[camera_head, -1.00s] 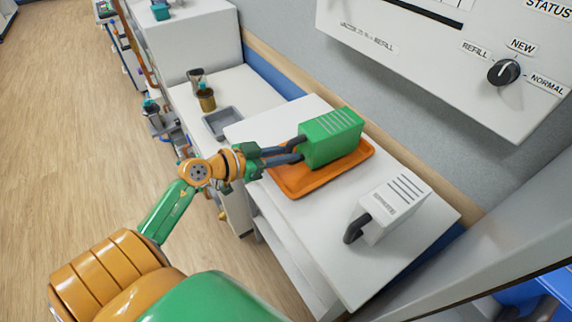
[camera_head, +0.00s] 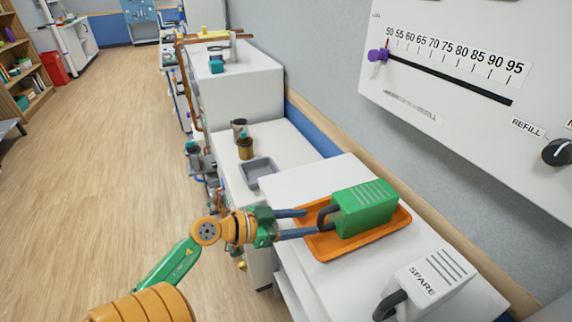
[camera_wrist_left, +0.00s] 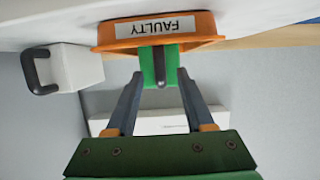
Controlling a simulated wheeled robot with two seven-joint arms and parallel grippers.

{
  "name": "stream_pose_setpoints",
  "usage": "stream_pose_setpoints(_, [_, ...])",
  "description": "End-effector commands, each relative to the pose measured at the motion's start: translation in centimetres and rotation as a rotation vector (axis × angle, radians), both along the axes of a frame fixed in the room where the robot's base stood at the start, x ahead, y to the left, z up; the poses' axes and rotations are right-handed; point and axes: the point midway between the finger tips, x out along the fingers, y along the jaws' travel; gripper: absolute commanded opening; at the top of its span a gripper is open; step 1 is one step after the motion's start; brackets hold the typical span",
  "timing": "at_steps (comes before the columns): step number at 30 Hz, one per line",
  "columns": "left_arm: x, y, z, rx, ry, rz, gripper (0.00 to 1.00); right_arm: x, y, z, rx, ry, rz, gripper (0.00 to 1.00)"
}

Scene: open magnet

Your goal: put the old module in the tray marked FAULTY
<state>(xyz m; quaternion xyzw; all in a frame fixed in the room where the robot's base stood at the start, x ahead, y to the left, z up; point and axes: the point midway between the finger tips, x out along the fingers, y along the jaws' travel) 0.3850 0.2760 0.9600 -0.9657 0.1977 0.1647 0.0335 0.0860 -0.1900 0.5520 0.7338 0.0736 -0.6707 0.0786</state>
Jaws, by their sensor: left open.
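The old module is a green box (camera_head: 366,209) with a dark handle (camera_head: 325,215) on its left side. It sits in the orange tray (camera_head: 322,246), whose FAULTY label (camera_wrist_left: 170,26) shows in the left wrist view. My left gripper (camera_head: 306,223) is open in front of the module, its two fingers apart on either side of the handle and clear of it. In the left wrist view the green module (camera_wrist_left: 158,66) shows beyond the fingertips. My right gripper is not in view.
A white module marked SPARE (camera_head: 432,274) stands on the white bench (camera_head: 300,182) right of the tray. A grey tray (camera_head: 258,170) and small containers (camera_head: 245,148) lie further back. A wall panel (camera_head: 460,60) with a slider hangs above.

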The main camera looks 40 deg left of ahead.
Motion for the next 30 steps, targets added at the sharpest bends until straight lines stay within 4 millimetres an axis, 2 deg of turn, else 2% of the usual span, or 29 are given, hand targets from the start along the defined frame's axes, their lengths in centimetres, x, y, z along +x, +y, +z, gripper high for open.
stream_pose_setpoints(3, [-3.0,1.2,0.9,0.001,0.006,0.002,0.53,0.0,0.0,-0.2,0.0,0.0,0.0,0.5])
stream_pose_setpoints(9, [-6.0,2.6,2.2,0.0,0.002,0.001,0.53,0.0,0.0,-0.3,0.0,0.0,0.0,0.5])
stream_pose_setpoints(14, [-6.5,2.8,2.5,-0.001,-0.001,-0.001,0.53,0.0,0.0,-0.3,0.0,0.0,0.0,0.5])
stream_pose_setpoints(17, [-5.8,3.7,1.3,-0.052,-0.052,0.047,0.53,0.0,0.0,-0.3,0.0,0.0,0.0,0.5])
stream_pose_setpoints(19, [-4.8,5.6,-2.2,-0.128,-0.117,0.179,0.53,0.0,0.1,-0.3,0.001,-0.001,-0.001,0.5])
stream_pose_setpoints(20, [-4.5,6.6,-5.0,-0.148,-0.121,0.267,0.53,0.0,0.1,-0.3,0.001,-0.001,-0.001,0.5])
stream_pose_setpoints(21, [-4.8,7.5,-9.9,-0.15,-0.082,0.39,0.53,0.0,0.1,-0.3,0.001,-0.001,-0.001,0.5])
stream_pose_setpoints(23, [-6.5,7.1,-17.8,-0.105,0.058,0.53,0.53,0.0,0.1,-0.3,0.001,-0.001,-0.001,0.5])
stream_pose_setpoints(24, [-8.4,5.8,-23.0,-0.053,0.187,0.58,0.53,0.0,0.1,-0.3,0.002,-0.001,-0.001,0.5])
stream_pose_setpoints(26, [-12.2,2.9,-29.6,0.035,0.399,0.587,0.53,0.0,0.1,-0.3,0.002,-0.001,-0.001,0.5])
stream_pose_setpoints(27, [-15.0,0.6,-33.0,0.097,0.536,0.556,0.53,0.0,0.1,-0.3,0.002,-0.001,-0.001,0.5])
stream_pose_setpoints(30, [-22.1,-4.5,-38.4,0.23,0.827,0.409,0.53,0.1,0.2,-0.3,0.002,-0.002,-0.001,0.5])
